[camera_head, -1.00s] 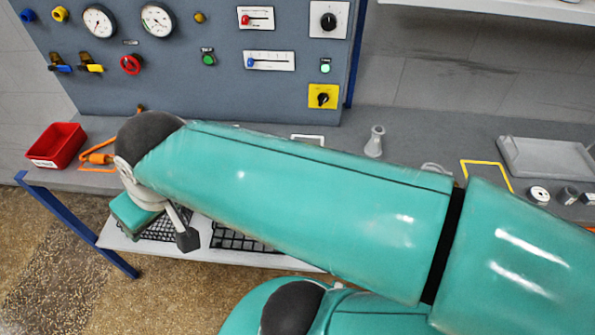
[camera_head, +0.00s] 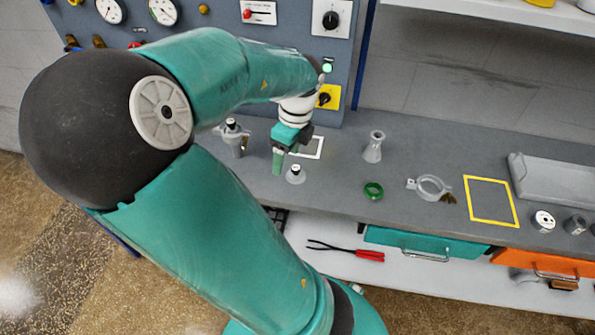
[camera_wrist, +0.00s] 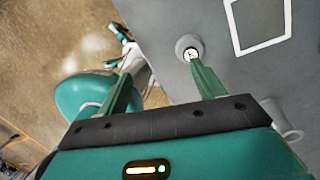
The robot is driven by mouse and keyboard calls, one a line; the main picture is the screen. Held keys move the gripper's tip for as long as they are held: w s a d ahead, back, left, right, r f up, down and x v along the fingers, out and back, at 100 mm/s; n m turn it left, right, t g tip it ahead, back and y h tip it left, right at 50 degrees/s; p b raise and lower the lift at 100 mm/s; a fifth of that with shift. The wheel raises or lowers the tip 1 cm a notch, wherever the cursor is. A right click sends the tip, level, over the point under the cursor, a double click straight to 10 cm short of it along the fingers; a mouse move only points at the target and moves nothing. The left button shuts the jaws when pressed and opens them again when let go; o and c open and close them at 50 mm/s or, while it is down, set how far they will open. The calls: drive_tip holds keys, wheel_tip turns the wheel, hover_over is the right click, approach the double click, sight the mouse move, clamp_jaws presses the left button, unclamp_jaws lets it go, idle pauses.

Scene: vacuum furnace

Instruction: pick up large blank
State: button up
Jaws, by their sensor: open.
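A small grey round piece with a wide base and a marked light-topped knob (camera_head: 295,174) stands upright on the bench; it may be the large blank, but I cannot read its mark. It also shows in the wrist view (camera_wrist: 188,47), just beyond the tip of one finger. My gripper (camera_head: 286,158) is open and empty above the bench, just behind and left of this piece in the head view. In the wrist view my gripper (camera_wrist: 165,72) has its fingers apart with nothing between them. Several labelled cylinders (camera_head: 543,221) stand at the bench's right.
A white square outline (camera_head: 319,152) lies behind the piece. A grey fitting (camera_head: 233,138) stands left; a grey cone (camera_head: 373,146), green ring (camera_head: 373,190) and clamp ring (camera_head: 430,187) stand right. A grey tray (camera_head: 550,180) lies beyond the yellow outline (camera_head: 470,200). Drawers (camera_head: 430,243) hang below.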

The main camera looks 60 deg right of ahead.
wheel_tip(320, 180, up, 4)
drive_tip(key=d+r+m+h, duration=0.1)
drive_tip(key=d+m+h, duration=0.1)
drive_tip(key=d+m, duration=0.15)
approach(296, 168)
drive_tip(key=f, duration=0.3)
drive_tip(key=w+f, duration=0.1)
drive_tip(key=f, duration=0.1)
wheel_tip(296, 168, down, 4)
drive_tip(key=shift+s+d+r, duration=0.1)
drive_tip(key=shift+s, duration=0.05)
drive_tip(key=shift+f, duration=0.7)
drive_tip(key=c, duration=1.1)
